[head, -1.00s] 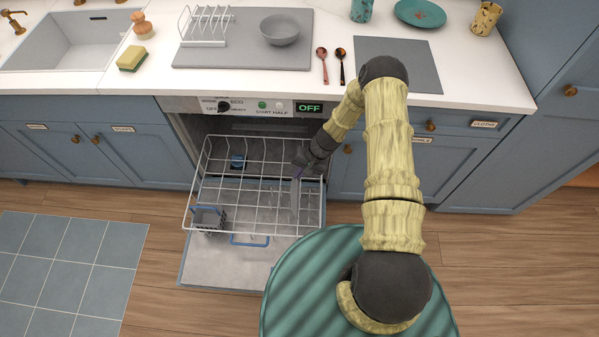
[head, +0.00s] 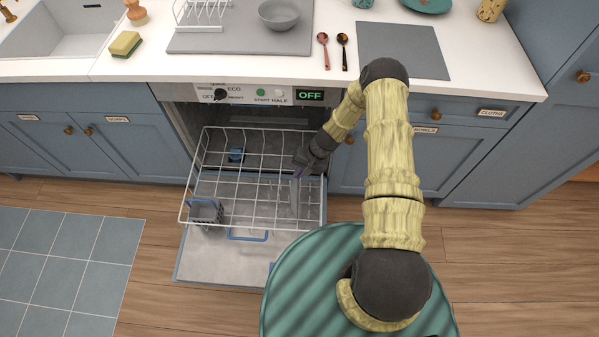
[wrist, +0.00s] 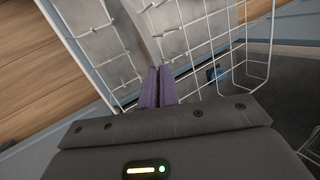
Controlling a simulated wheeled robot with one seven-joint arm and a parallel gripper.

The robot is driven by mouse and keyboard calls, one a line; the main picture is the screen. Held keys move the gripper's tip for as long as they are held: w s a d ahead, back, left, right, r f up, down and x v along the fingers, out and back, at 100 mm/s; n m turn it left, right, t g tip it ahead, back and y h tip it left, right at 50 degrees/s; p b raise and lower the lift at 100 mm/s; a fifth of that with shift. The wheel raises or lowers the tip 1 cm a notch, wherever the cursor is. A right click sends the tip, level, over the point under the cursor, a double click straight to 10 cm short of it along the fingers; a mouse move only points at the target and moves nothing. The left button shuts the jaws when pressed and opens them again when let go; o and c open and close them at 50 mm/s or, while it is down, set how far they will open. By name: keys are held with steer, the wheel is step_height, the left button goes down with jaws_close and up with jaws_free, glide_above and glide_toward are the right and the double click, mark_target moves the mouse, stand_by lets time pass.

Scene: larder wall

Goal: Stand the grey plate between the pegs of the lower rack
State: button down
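The grey plate (head: 294,191) shows in the head view as a thin, nearly upright grey shape at the right side of the pulled-out wire rack (head: 225,222). In the wrist view the plate (wrist: 151,38) is a curved grey band running up from my fingertips. My gripper (head: 299,171) is low at the rack's right side. In the wrist view its two purple fingers (wrist: 158,84) are close together with the plate's edge between them. Short pegs (wrist: 182,54) rise from the rack wires beside the plate. I cannot tell whether the plate's lower edge is between pegs.
A cutlery basket (head: 206,211) stands at the rack's front left, and a small blue item (head: 236,155) is farther back. The dishwasher door (head: 215,265) lies open below. A grey bowl (head: 279,15) and a white plate rack (head: 200,14) are on the counter.

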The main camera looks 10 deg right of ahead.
steer(key=c, duration=1.6)
jaws_free()
steer(key=shift+r+p, duration=3.25)
steer(key=shift+r, duration=1.8)
steer(key=s+d+r+n+h+p, duration=0.1)
steer(key=s+d+r+h, duration=0.1)
steer(key=r, duration=0.9)
steer(key=s+d+r+n+h+p, duration=0.1)
steer(key=d+r+n, duration=0.1)
steer(key=r, duration=0.9)
steer(key=s+d+r+t, duration=0.1)
steer(key=s+r, duration=0.3)
steer(key=r, duration=0.2)
steer(key=s+d+r+t+h, duration=0.1)
steer(key=s+r, duration=0.4)
steer(key=s+d+r+t+h+p, duration=0.1)
steer(key=s+r, duration=0.3)
steer(key=r, duration=0.2)
steer(key=shift+s+d+r, duration=0.3)
steer(key=shift+s+d, duration=0.05)
steer(key=shift+s, duration=0.05)
